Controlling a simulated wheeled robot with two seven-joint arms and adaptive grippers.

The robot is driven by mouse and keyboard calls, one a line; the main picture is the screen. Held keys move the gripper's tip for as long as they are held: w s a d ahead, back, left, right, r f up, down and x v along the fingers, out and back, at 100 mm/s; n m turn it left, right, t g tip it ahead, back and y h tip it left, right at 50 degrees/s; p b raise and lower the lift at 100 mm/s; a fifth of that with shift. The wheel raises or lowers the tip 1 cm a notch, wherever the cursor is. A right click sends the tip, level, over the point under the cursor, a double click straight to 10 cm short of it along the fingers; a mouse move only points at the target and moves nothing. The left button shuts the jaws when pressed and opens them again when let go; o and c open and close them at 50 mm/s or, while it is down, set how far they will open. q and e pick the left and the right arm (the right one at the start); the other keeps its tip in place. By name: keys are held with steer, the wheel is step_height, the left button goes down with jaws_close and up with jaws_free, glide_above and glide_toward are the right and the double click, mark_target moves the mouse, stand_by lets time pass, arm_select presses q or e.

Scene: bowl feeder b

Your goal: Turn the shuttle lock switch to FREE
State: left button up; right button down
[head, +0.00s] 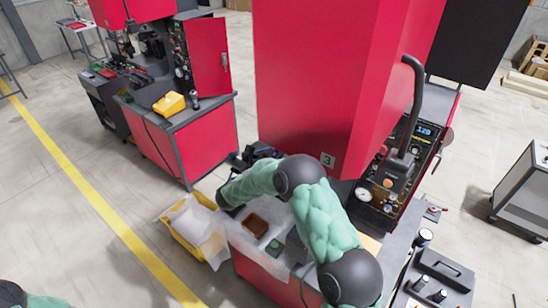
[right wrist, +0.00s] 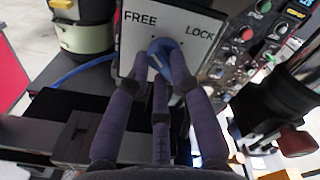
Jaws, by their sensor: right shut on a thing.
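The shuttle lock switch has a blue knob (right wrist: 158,48) on a white plate (right wrist: 135,52) in the right wrist view. The plate reads FREE on the left and LOCK on the right. My right gripper (right wrist: 163,60) has its dark fingers closed around the knob. The fingers cover much of the knob, so I cannot tell which word it points to. In the head view my right gripper (head: 258,152) shows small and dark beyond my forearm, close to the red machine; I cannot make out the switch there. My left gripper is out of view.
The red machine housing (head: 315,70) stands right above my right arm. A control panel (head: 400,180) with gauges is to its right. A brown tray (head: 255,225) lies on the bench below my arm. A yellow bin (head: 180,235) stands on the floor at left.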

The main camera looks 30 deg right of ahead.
steer(key=c, duration=1.1)
jaws_free()
steer(key=shift+a, duration=0.1)
steer(key=v, duration=1.2)
steer(key=shift+f, duration=0.2)
